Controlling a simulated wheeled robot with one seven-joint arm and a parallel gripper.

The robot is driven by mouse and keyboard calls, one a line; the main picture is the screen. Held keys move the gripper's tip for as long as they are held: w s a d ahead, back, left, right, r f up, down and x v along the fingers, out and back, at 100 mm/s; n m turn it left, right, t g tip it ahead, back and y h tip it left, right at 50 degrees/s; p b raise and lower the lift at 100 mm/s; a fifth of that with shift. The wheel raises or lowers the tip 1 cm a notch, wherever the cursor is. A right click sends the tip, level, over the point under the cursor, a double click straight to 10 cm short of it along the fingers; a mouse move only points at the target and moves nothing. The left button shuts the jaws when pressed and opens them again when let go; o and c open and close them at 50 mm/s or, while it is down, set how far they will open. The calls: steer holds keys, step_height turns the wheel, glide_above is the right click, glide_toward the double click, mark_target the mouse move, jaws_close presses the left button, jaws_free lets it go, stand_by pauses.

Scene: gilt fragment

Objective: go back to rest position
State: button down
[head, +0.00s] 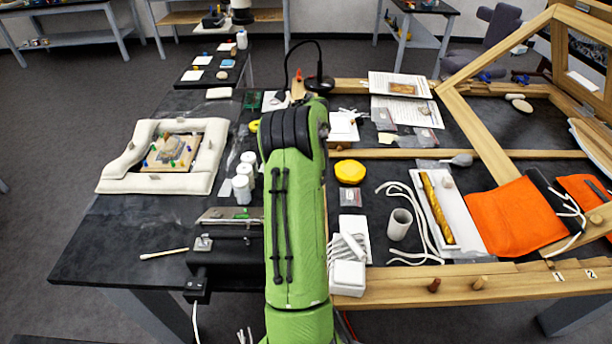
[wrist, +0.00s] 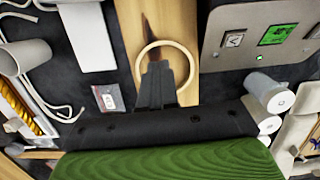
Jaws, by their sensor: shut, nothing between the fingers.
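My green arm rises through the middle of the head view and hides my gripper there. In the wrist view my gripper (wrist: 157,88) shows as dark fingers close together, with nothing seen between them. A pale ring (wrist: 166,44) appears around or behind the fingertips, over a wooden strip (wrist: 125,20). I cannot tell whether the fingers touch the ring or the strip. A gilt fragment (head: 437,208) lies on a white board at the right of the table; a yellow strip, likely the same piece, shows at the left edge of the wrist view (wrist: 27,112).
White jars (head: 242,188) and a metal-topped device (head: 228,214) stand left of my arm. A white padded frame (head: 118,173) lies farther left.

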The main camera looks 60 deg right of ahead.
step_height(320, 180, up, 8)
steer(key=d+p, duration=0.1)
steer(key=shift+w+d+r, duration=0.15)
steer(key=shift+w, duration=0.2)
steer(key=w+a+r+n+t+h, duration=0.1)
steer(key=w+a+r+n, duration=0.2)
steer(key=a, duration=0.4)
steer(key=w+a+r+t, duration=0.1)
steer(key=w+a+r, duration=0.2)
steer(key=a+r, duration=0.25)
steer(key=w+a+r+n+h, duration=0.1)
steer(key=w+a+r+n, duration=0.2)
steer(key=a, duration=0.4)
steer(key=s+a+r+n+t, duration=0.1)
steer(key=s+a+r+t, duration=0.2)
steer(key=a, duration=0.9)
steer(key=s+a+f+n+t, duration=0.1)
steer(key=s+a+n, duration=0.4)
steer(key=s+a, duration=0.5)
steer(key=shift+s+f+t, duration=0.2)
steer(key=shift+f+t, duration=0.1)
steer(key=shift+f, duration=0.3)
